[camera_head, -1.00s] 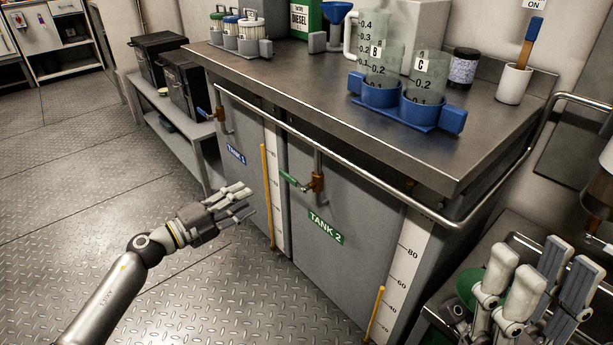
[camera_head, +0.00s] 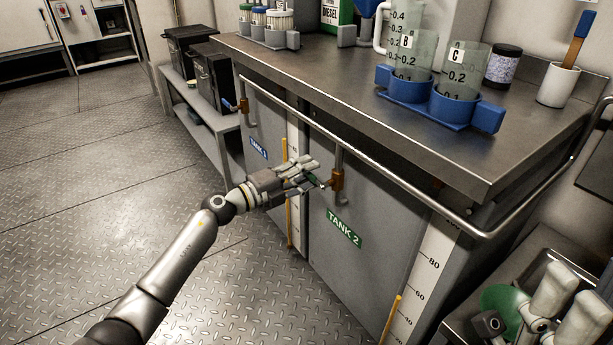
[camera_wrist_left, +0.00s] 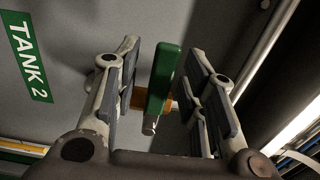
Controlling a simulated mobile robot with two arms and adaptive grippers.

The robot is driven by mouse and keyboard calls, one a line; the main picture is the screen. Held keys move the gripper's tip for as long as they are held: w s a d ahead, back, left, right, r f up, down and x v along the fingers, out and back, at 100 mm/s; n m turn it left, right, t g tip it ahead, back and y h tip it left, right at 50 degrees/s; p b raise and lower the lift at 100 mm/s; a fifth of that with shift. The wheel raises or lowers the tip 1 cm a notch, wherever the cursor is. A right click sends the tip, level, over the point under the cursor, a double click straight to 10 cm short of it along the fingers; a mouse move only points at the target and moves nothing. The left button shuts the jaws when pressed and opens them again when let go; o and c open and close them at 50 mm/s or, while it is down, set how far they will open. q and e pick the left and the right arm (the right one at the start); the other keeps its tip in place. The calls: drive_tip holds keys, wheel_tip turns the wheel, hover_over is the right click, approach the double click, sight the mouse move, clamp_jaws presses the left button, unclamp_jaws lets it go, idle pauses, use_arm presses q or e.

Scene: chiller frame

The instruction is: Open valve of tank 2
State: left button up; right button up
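The green valve handle of tank 2 is mostly hidden by my left fingers in the head view, but it shows clearly in the left wrist view (camera_wrist_left: 162,80). Its brass-coloured valve body (camera_head: 337,180) sits on a pipe above the green TANK 2 label (camera_head: 344,228). My left gripper (camera_head: 312,172) is open at the valve. In the left wrist view its fingers (camera_wrist_left: 165,88) stand apart on both sides of the handle, with visible gaps. My right gripper (camera_head: 570,305) is at the lower right, partly cut off, with its fingers apart and nothing seen between them.
A metal rail (camera_head: 390,178) runs along the bench front above the valve. The tank 1 valve (camera_head: 243,104) is further left. Beakers in a blue holder (camera_head: 430,105) stand on the bench (camera_head: 340,75). The floor (camera_head: 110,210) left of the tanks is clear.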

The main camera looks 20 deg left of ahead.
use_arm(q)
drive_tip(key=shift+w+d, duration=0.15)
drive_tip(key=shift+w, duration=0.05)
clamp_jaws()
idle(0.4)
